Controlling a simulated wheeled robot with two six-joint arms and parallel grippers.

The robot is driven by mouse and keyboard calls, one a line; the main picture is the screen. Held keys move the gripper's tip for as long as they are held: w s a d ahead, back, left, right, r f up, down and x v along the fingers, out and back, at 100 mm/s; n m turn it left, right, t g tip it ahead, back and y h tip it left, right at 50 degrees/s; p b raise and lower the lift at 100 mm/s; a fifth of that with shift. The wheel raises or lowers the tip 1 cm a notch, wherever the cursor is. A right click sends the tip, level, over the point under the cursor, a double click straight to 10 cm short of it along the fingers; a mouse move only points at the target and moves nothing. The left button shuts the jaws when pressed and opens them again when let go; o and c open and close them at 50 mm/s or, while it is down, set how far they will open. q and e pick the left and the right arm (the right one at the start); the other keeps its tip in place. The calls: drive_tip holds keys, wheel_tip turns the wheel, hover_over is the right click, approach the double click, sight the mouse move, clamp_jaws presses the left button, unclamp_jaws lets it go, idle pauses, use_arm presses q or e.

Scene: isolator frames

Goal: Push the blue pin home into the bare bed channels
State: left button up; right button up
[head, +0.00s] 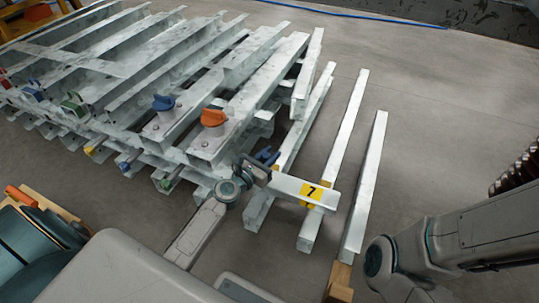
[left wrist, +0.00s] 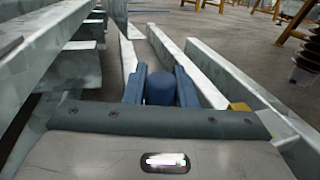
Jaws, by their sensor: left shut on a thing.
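The blue pin (left wrist: 159,89) shows as a rounded blue body between the two blue fingers of my left gripper in the left wrist view. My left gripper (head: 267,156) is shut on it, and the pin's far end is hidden. In the head view the gripper is beside the right end of the stacked frames, above the bare channels. Bare pale channels (head: 349,140) lie side by side at the right, and they run away ahead of the gripper in the left wrist view (left wrist: 205,80). I cannot tell whether the pin touches a channel. My right gripper is out of view.
Stacked galvanised frames (head: 140,60) fill the left. They carry a blue knob (head: 163,103), an orange knob (head: 213,117) and several smaller coloured ends. A wooden block (head: 340,281) sits under the near end of the rightmost channel.

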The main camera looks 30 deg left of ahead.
use_arm(q)
drive_tip(key=shift+f+b, duration=3.2)
drive_tip(key=shift+f, duration=0.1)
drive_tip(key=o, duration=1.1)
drive_tip(key=shift+s, duration=0.1)
drive_tip(key=b+v, duration=0.1)
drive_tip(key=v, duration=0.8)
drive_tip(key=shift+s+f+b, duration=0.1)
drive_tip(key=shift+f+b, duration=0.05)
drive_tip(key=shift+b, duration=0.15)
drive_tip(key=shift+s+a+r, duration=0.15)
drive_tip(key=shift+s+r, duration=0.05)
drive_tip(key=shift+s, duration=0.5)
